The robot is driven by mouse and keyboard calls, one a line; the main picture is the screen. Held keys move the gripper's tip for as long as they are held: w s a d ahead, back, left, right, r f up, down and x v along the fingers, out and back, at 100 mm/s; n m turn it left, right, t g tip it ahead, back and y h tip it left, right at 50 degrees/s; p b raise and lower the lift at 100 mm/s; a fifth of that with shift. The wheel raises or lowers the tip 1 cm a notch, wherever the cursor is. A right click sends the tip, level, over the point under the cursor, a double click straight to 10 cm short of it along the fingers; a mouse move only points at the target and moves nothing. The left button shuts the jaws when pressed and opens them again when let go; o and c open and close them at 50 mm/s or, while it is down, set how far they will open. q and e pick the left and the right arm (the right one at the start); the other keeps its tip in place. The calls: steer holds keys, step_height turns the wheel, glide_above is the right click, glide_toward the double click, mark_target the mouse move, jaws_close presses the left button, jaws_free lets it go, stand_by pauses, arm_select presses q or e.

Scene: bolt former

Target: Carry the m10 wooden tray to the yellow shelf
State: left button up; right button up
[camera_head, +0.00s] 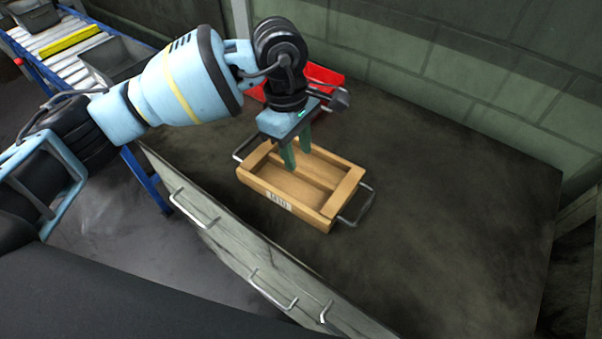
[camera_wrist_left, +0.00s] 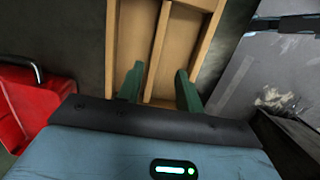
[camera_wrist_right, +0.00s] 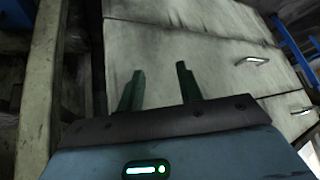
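The wooden tray (camera_head: 258,188) sits on the dark worktop. It has a divider, a small label on its front wall and metal handles at its ends. My left gripper (camera_head: 297,151) points down over the tray with two green fingers apart. In the left wrist view, the left gripper (camera_wrist_left: 159,88) is open, with the tray's divider (camera_wrist_left: 160,50) showing between its fingers; whether they touch it I cannot tell. My right gripper (camera_wrist_right: 160,87) is open and empty, facing drawer fronts in the right wrist view. No yellow shelf can be made out.
A red bin (camera_head: 319,77) stands behind the tray by the block wall (camera_head: 450,70); it also shows in the left wrist view (camera_wrist_left: 30,108). The worktop (camera_head: 440,220) right of the tray is clear. Drawers with handles (camera_head: 272,289) face the front. A roller conveyor (camera_head: 70,70) is at upper left.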

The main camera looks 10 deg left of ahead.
mark_target(300, 170)
arm_select(q)
steer(key=shift+w+d+f, duration=0.1)
steer(key=shift+w+f, duration=0.05)
steer(key=shift+f, duration=1.3)
steer(key=shift+w+d+f, duration=0.1)
steer(key=shift+w+f, duration=0.05)
steer(key=shift+f, duration=1.3)
steer(key=shift+c, duration=0.3)
jaws_close()
steer(key=shift+r, duration=0.1)
